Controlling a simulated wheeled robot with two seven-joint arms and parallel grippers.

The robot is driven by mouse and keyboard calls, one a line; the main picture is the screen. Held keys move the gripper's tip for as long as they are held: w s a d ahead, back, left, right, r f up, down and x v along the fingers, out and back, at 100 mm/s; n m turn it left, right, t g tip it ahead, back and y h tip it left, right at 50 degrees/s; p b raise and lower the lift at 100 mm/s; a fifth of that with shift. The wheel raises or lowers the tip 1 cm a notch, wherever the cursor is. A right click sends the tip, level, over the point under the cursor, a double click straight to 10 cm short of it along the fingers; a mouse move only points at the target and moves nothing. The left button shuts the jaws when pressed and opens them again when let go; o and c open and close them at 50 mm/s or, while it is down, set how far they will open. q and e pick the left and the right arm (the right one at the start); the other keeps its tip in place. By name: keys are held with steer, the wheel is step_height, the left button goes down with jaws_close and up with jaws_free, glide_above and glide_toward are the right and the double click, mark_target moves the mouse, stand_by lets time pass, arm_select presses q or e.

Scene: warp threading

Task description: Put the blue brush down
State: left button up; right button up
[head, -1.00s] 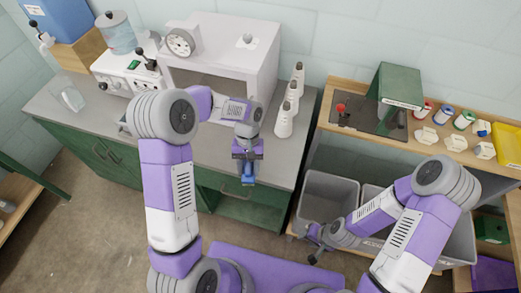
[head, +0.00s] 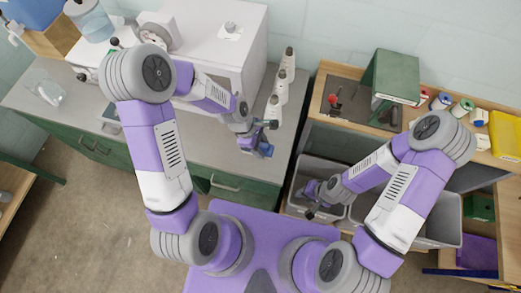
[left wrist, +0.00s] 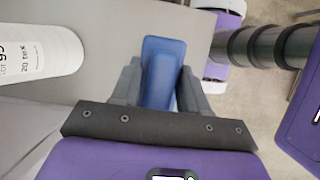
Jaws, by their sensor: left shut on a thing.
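The blue brush (left wrist: 162,70) is held between the fingers of my left gripper (left wrist: 160,92) in the left wrist view. In the head view, my left gripper (head: 257,141) is over the right front part of the grey counter (head: 200,150), with the blue brush (head: 265,150) small beneath it. I cannot tell whether the brush touches the counter. My right gripper (head: 312,202) hangs over the grey bins at the right; its fingers are too small to tell whether they are open or shut.
White bottles (head: 281,88) stand at the counter's right end, close to my left gripper; one label (left wrist: 35,50) shows in the left wrist view. A white cabinet (head: 215,40) stands behind. Grey bins (head: 320,172) sit under the wooden shelf at the right.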

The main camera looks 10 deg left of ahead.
arm_select(q)
steer(key=shift+f, duration=2.05)
steer(key=shift+f, duration=0.1)
steer(key=o, duration=0.6)
steer(key=shift+f+b, duration=0.1)
steer(key=shift+b, duration=0.3)
steer(key=shift+c, duration=0.2)
steer(key=o, duration=0.5)
steer(key=shift+c, duration=0.2)
steer(key=shift+w+a+r, duration=0.1)
steer(key=shift+r, duration=0.4)
steer(key=p+v, duration=0.2)
steer(key=v, duration=0.9)
steer(key=shift+r, duration=0.2)
